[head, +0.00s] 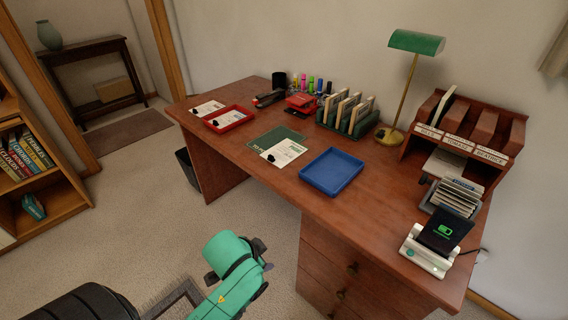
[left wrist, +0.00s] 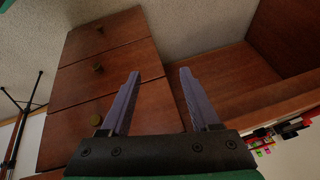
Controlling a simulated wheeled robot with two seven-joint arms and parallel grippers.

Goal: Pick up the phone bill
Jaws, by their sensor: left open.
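Several white papers lie on the desk: one at the far left (head: 208,108), one in the red tray (head: 240,111), and one on the dark green mat (head: 284,152). Each has a small dark thing on it. Their print is too small to tell which is the phone bill. My left gripper (head: 246,263) is in front of the desk, below the desktop and apart from the papers. In the left wrist view the left gripper (left wrist: 159,92) is open, with nothing between its fingers. My right gripper is out of view.
Drawers (left wrist: 95,110) face the gripper. Open carpet lies left.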

